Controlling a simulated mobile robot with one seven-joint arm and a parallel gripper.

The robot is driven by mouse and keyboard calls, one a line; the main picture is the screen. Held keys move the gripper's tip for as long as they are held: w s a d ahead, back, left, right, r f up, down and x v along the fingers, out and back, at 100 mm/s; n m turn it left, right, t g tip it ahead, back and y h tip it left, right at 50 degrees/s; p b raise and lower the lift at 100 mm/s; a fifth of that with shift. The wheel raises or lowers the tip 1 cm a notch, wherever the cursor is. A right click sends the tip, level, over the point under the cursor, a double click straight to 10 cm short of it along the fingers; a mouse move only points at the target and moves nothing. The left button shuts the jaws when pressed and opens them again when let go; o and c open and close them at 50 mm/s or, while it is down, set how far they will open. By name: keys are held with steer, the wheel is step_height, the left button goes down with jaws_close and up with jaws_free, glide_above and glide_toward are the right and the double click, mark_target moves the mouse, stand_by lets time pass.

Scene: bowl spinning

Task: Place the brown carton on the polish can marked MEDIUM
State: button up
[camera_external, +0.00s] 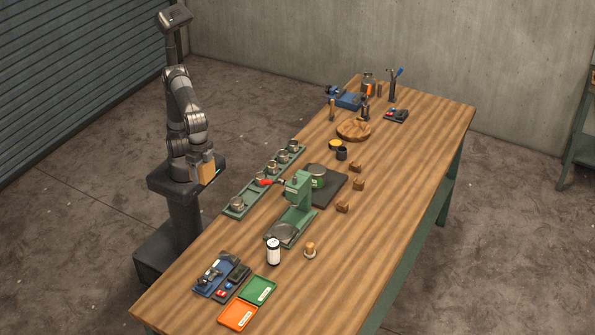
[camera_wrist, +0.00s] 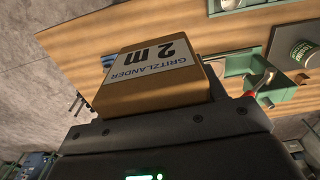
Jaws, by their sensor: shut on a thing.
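My gripper (camera_external: 200,155) is shut on the brown carton (camera_external: 203,171) and holds it up in the air at the table's left edge, over my own base. In the wrist view the carton (camera_wrist: 150,92) fills the middle, and its label reads GRITZLANDER 2 m upside down. The fingertips are hidden behind the carton there. A green can with a pale label (camera_external: 317,181) stands on a dark mat behind the green press; it also shows at the right edge of the wrist view (camera_wrist: 305,55). Its marking is too small to read, so I cannot tell if it says MEDIUM.
A green rack with several metal tins (camera_external: 237,206) lies along the near table edge. The green press (camera_external: 298,198) with a red handle stands between it and the can. A white canister (camera_external: 273,252) and coloured trays (camera_external: 259,290) are in front.

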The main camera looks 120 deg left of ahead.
steer(key=w+a+n, duration=0.4)
steer(key=w+a, duration=0.5)
steer(key=n, duration=1.4)
glide_above(317, 169)
step_height(317, 169, down, 17)
steer(key=shift+f, duration=2.2)
